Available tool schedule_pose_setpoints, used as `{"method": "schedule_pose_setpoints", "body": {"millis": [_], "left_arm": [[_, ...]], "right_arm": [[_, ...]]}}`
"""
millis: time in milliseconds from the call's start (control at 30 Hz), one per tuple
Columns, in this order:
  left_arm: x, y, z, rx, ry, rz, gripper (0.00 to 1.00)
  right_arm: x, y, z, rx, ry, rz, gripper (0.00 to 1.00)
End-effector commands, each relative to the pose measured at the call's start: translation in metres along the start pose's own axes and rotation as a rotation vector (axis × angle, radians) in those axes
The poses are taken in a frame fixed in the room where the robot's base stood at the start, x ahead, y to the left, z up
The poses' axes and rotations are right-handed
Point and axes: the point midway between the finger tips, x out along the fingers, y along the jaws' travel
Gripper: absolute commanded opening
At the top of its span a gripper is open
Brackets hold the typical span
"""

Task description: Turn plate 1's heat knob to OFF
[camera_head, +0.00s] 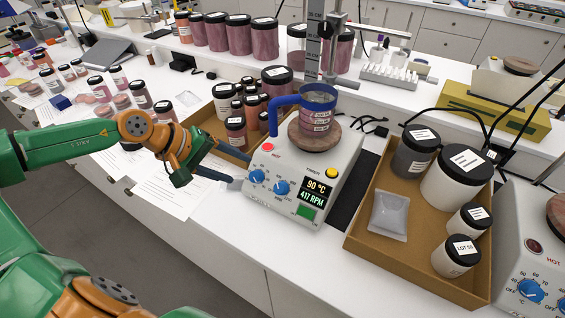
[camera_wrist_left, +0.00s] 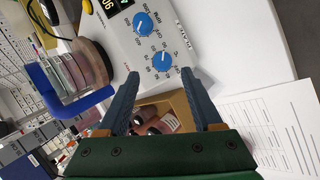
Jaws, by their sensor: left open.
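The hot plate (camera_head: 318,165) is a white unit with two blue knobs on its front panel. Its display (camera_head: 314,193) reads 90 °C and 417 RPM. The heat knob (camera_head: 257,176) is the left one and also shows in the left wrist view (camera_wrist_left: 162,61), with a °C mark near it. The other knob (camera_head: 281,187), marked RPM, shows further off in the wrist view (camera_wrist_left: 143,22). My left gripper (camera_head: 239,170) is open, its blue fingertips (camera_wrist_left: 160,75) just short of the heat knob, one toward each side. Contact is not visible. My right gripper is not in view.
A blue-handled beaker (camera_head: 318,112) stands on the plate's round top. A cardboard box of jars (camera_head: 205,128) lies behind my left gripper. Another box (camera_head: 365,243) with white jars and a pouch stands right. A second hot plate (camera_head: 520,250) is at far right. Papers (camera_head: 178,205) lie left.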

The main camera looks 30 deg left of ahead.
Motion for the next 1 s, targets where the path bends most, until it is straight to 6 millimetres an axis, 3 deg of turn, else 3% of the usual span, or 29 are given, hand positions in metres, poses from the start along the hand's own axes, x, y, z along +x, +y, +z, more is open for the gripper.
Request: {"method": "schedule_pose_setpoints", "body": {"millis": [133,267,700,1000], "left_arm": [[0.005,-0.001,0.001,0.015,-0.005,-0.008,0.67],[0.024,-0.002,0.001,0.006,-0.006,-0.004,0.67],[0.066,0.0,-0.001,0.005,0.0,-0.004,0.67],[0.07,-0.001,-0.001,0.008,0.002,-0.006,0.67]], "right_arm": [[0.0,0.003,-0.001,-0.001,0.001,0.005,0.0],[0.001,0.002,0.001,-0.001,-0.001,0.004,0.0],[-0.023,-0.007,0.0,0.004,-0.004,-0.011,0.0],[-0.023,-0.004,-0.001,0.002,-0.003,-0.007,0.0]]}}
